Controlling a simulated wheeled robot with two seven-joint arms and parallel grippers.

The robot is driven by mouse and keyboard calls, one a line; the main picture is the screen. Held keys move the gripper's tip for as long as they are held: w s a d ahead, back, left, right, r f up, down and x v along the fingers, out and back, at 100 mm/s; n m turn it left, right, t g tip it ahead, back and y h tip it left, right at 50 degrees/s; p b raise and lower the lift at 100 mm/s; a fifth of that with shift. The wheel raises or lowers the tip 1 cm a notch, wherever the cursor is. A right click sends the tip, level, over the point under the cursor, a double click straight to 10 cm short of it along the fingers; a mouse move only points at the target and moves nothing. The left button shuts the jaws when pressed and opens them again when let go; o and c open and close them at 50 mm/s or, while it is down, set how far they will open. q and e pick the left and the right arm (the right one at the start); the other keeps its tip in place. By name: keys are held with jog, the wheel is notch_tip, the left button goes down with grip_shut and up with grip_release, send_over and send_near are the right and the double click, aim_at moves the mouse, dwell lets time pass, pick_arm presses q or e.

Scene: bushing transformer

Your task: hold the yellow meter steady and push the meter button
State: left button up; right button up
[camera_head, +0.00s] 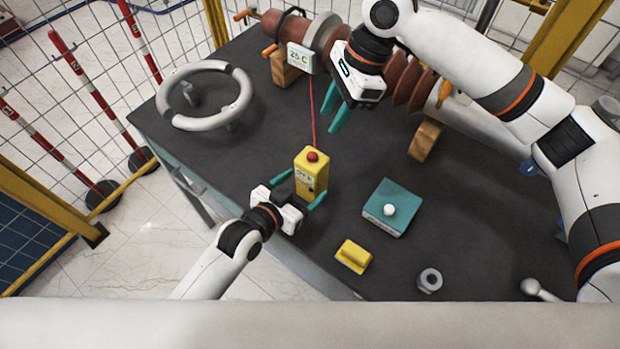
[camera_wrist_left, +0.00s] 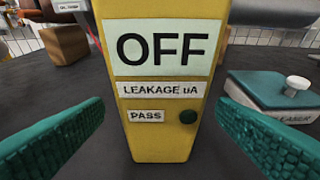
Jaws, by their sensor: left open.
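The yellow meter (camera_head: 309,178) stands upright on the dark table in the head view, with a red button (camera_head: 312,156) on top. In the left wrist view, the yellow meter (camera_wrist_left: 160,118) shows "OFF", "LEAKAGE uA" and "PASS", with a small dark green knob; its top is cut off. My left gripper (camera_head: 300,188) is open, with one teal finger on each side of the meter; gaps show between fingers and meter in the wrist view. My right gripper (camera_head: 330,122) is open and empty, above the table behind the meter, pointing down.
A teal box with a white knob (camera_head: 381,215) lies right of the meter, a yellow block (camera_head: 353,256) and grey nut (camera_head: 430,280) in front. A grey ring wheel (camera_head: 204,96) is at the left. The brown bushing (camera_head: 306,32) lies on wooden blocks behind, with a red cord (camera_head: 313,110) leading to the meter.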

aim_at(305, 185)
pick_arm(q)
jog(key=shift+x, duration=2.1)
jog(key=c, duration=1.2)
jog(key=shift+c, duration=0.4)
pick_arm(e)
grip_shut()
